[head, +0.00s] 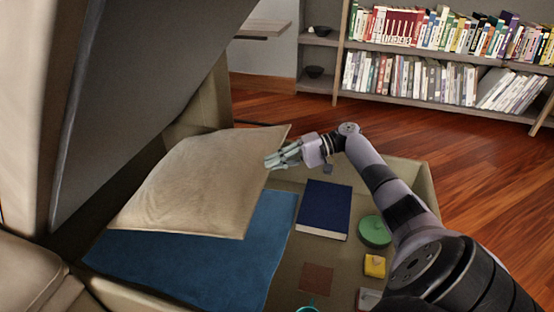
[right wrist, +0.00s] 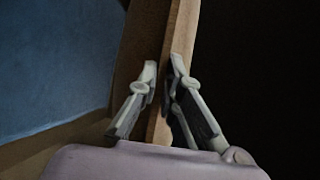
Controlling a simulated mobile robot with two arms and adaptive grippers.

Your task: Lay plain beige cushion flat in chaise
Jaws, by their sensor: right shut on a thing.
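The plain beige cushion (head: 205,180) is in the head view, tilted above the left part of the open chaise box (head: 424,190). It partly covers a flat blue cloth or cushion (head: 225,265) inside the box. My right gripper (head: 272,160) is shut on the cushion's right edge. In the right wrist view, the fingers (right wrist: 163,90) pinch a narrow beige edge (right wrist: 183,35) from both sides. Whether the cushion's lower edge touches the blue piece is hard to tell. My left gripper is not in view.
The chaise lid (head: 135,95) stands raised at the left. Inside the box at right are a dark blue book (head: 324,208), a round green container (head: 374,232), a yellow item (head: 375,265) and a brown square (head: 317,277). Bookshelves (head: 430,60) stand behind, across open wooden floor.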

